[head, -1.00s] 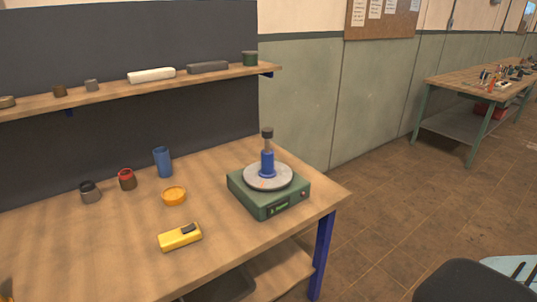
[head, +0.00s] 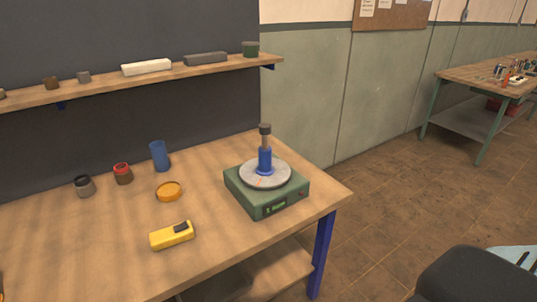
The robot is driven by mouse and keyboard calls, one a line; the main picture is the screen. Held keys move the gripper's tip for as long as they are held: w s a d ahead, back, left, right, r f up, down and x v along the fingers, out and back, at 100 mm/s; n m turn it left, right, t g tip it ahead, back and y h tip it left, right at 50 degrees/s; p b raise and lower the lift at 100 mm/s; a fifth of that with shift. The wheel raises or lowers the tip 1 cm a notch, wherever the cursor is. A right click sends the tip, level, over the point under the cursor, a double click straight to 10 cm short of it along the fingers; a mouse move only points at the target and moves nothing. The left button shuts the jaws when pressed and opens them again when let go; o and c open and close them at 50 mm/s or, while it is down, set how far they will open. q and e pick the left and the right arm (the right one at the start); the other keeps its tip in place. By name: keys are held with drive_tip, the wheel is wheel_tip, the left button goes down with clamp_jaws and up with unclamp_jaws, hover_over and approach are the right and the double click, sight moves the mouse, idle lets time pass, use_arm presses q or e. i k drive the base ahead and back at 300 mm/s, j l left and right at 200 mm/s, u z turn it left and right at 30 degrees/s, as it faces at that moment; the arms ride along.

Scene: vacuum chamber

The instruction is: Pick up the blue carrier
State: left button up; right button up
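A blue upright piece (head: 265,160) with a flared foot stands on the round grey plate (head: 280,176) of a green device (head: 268,198). A dark-capped grey stem (head: 265,131) rises from its top. A plain blue cylinder (head: 159,157) stands upright on the table further left. Which of these two blue things is the carrier, I cannot tell for certain. Neither of my grippers can be made out in the head view, and nothing is seen touching either blue thing.
On the wooden table (head: 110,240) are a yellow device (head: 172,235), an orange round dish (head: 169,194), a red-and-brown cup (head: 123,174) and a dark grey jar (head: 85,187). A shelf (head: 110,86) with small items runs behind. A dark chair (head: 470,275) stands right of the table.

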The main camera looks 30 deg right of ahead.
sight(264, 168)
drive_tip(key=i+l+u, duration=0.35)
drive_tip(key=l, duration=2.2)
drive_tip(key=l+u, duration=0.3)
drive_tip(key=l, duration=2.2)
